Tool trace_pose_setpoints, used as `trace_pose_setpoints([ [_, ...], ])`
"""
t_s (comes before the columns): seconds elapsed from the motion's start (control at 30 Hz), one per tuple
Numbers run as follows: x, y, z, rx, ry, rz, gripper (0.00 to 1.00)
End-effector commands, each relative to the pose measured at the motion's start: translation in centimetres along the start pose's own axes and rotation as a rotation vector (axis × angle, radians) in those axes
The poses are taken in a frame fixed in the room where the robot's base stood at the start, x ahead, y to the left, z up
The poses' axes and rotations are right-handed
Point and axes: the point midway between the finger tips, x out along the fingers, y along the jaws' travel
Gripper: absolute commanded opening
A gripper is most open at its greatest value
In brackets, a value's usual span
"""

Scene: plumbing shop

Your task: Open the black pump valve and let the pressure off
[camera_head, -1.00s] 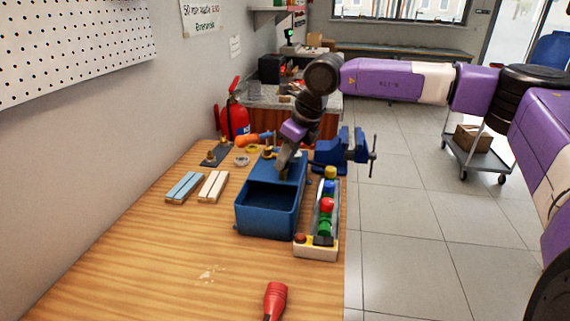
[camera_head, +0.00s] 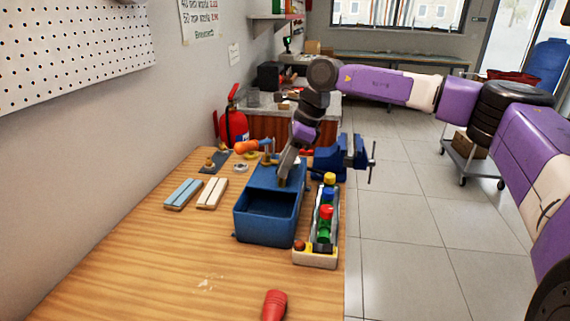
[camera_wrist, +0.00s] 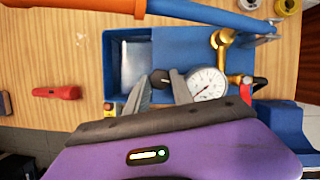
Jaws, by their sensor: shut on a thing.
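The pump (camera_head: 245,225) is a blue open box on the wooden bench, with a raised blue deck at its far end. The wrist view shows the pump (camera_wrist: 112,60) with a round white gauge (camera_wrist: 207,85), brass fittings (camera_wrist: 222,40) and a blue lever with an orange grip (camera_wrist: 60,4). The black valve knob (camera_wrist: 160,77) sits on the deck beside the gauge. My gripper (camera_wrist: 162,80) is shut on this knob, one finger on each side. In the head view my gripper (camera_head: 285,172) reaches down to the deck and hides the knob.
A tray of coloured knobs (camera_head: 316,258) stands close to the pump's right, by the bench edge. A blue vise (camera_head: 340,160) is behind it. Blue and cream bars (camera_head: 197,194) lie left. A red-handled tool (camera_head: 274,304) lies in front. The left bench is mostly clear.

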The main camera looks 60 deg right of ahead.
Motion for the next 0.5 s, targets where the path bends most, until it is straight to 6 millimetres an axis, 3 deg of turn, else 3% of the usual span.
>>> trace_pose_setpoints([
  [0.37, -0.04, -0.04, 0.1, -0.004, -0.002, 0.0, 0.0],
  [0.4, -0.04, -0.04, 0.1, -0.004, -0.002, 0.0, 0.32],
  [0.5, -0.03, -0.03, 0.07, -0.003, -0.001, 0.0, 0.5],
])
